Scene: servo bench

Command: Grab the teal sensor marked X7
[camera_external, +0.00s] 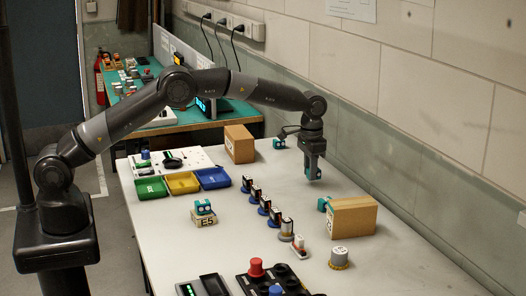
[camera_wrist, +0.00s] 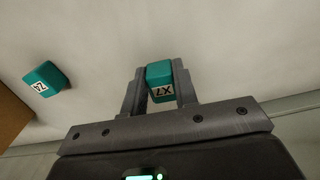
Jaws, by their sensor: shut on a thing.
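The teal sensor marked X7 (camera_wrist: 160,80) is between the two fingers of my gripper (camera_wrist: 160,88) in the wrist view, its label facing the camera and upside down. My gripper (camera_external: 313,174) is shut on it. In the external view my gripper points down over the right part of the bench, and a little teal shows at its fingers. I cannot tell whether the sensor is clear of the bench top. Another teal sensor (camera_wrist: 46,76) lies to the left in the wrist view; its label is turned and hard to read.
On the white bench (camera_external: 210,255), a brown box (camera_external: 239,142) stands behind and another (camera_external: 352,217) in front right, with a teal block (camera_external: 323,204) beside it. Another teal block (camera_external: 279,143) is at the back. A row of small upright parts (camera_external: 262,203) runs left of my gripper.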

